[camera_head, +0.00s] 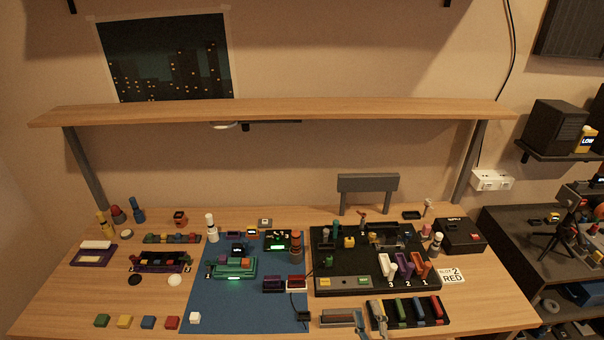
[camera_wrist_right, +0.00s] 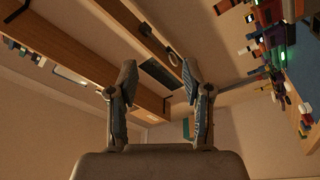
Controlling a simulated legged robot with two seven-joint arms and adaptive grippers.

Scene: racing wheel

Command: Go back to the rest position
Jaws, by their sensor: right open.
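My right gripper (camera_wrist_right: 158,78) shows in the right wrist view. Its two fingers stand wide apart with nothing between them, so it is open and empty. The wrist camera looks at the room tilted, with the workbench far off at the right. My left gripper is in neither view. In the head view the wooden workbench (camera_head: 55,303) is full of small parts, and no gripper is clearly seen over it.
The bench holds a blue mat (camera_head: 215,305), a black board (camera_head: 335,262), a black box (camera_head: 460,236) and several coloured blocks. A wooden shelf (camera_head: 280,114) spans above it. A dark side table (camera_head: 515,235) stands at the right, with dark equipment (camera_head: 578,205) at the picture's edge.

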